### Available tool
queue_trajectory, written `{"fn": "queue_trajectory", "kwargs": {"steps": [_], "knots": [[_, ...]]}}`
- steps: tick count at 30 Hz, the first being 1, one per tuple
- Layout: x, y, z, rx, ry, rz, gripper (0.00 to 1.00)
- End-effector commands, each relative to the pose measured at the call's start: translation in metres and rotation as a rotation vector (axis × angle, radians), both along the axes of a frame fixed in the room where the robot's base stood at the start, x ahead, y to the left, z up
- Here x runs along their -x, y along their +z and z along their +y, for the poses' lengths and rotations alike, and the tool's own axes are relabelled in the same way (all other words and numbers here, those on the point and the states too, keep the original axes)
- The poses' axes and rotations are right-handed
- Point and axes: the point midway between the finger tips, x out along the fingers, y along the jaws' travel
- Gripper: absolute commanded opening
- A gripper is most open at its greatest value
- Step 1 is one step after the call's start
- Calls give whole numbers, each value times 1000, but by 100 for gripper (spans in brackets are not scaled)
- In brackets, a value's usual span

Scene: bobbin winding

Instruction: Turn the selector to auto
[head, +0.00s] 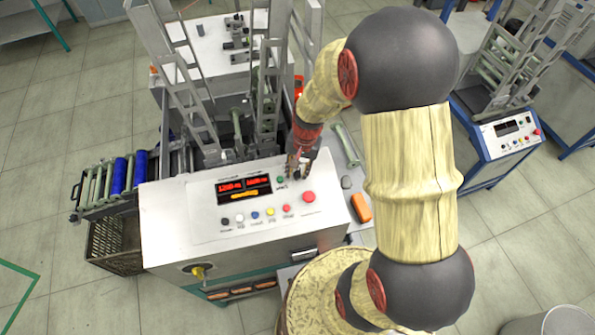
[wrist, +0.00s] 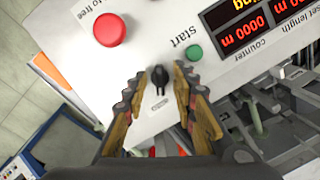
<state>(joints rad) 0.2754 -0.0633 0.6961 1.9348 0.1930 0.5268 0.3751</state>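The selector (wrist: 158,77) is a small black knob on the white control panel (head: 200,205). In the wrist view its grip lies roughly along the picture's vertical, with a small unreadable label just below it. My gripper (wrist: 159,71) is open, with one finger on each side of the selector and a visible gap to it on both sides. How high the fingertips are above the panel is hard to tell. In the head view my gripper (head: 298,162) is over the panel's back right corner and largely hides the selector.
A green start button (wrist: 194,53) and a large red button (wrist: 109,30) are close to the selector. A red-lit display (head: 244,188) and a row of small coloured buttons are to the left on the panel. An orange object (head: 361,208) lies right of the panel.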

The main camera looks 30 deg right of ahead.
Motion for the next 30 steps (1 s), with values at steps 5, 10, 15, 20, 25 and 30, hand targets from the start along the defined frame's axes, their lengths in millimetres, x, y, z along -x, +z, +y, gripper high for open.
{"fn": "queue_trajectory", "kwargs": {"steps": [5,10,15,20,25,30], "knots": [[1,35,-3,2,-2,-7,27],[4,70,-6,2,-1,-5,27],[6,95,-8,1,-1,-3,27],[8,105,-8,0,-1,-1,27],[8,108,-8,1,-1,-1,27],[8,108,-8,1,-1,-1,27]]}}
